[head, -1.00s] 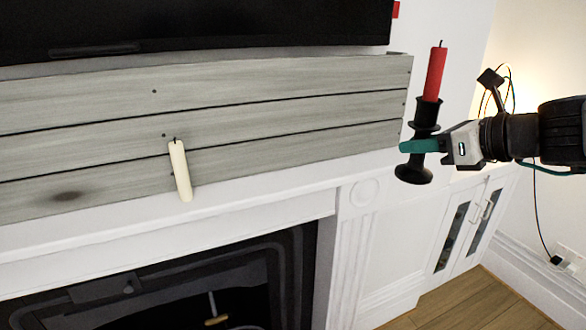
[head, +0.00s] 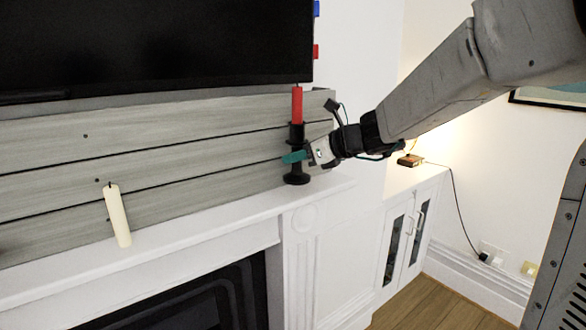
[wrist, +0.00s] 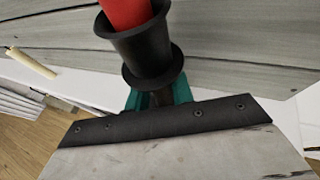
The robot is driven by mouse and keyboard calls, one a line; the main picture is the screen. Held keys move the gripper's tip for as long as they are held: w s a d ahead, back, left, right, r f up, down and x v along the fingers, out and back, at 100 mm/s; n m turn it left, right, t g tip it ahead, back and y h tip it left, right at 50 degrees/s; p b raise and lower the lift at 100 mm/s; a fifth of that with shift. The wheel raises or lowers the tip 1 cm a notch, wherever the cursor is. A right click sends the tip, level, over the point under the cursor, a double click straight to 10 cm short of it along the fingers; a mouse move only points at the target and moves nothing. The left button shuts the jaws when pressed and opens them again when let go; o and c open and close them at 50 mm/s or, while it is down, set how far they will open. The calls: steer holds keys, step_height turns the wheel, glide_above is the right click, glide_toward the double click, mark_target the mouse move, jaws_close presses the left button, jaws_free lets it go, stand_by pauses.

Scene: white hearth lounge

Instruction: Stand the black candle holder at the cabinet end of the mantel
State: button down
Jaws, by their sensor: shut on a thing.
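The black candle holder (head: 297,178) is upright with a red candle (head: 297,105) in it. It is at the right, cabinet end of the white mantel (head: 200,226), in front of the grey boards. I cannot tell whether its base touches the mantel. My gripper (head: 296,157) reaches in from the right and is shut on the holder's stem. In the wrist view the holder's black cup (wrist: 140,45) stands above the teal fingers (wrist: 158,95), which grip the stem below it; the base is hidden there.
A cream candle (head: 117,215) stands tilted on the mantel to the left; it also shows in the wrist view (wrist: 33,62). A black television (head: 150,45) hangs above the boards (head: 200,150). A low white cabinet (head: 410,230) with a small brown box (head: 411,160) is at the right.

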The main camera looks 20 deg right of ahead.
steer(key=shift+w+d, duration=0.15)
steer(key=shift+w, duration=0.7)
steer(key=shift+f, duration=1.75)
steer(key=shift+f, duration=0.1)
steer(key=c, duration=1.5)
jaws_free()
steer(key=shift+f, duration=0.1)
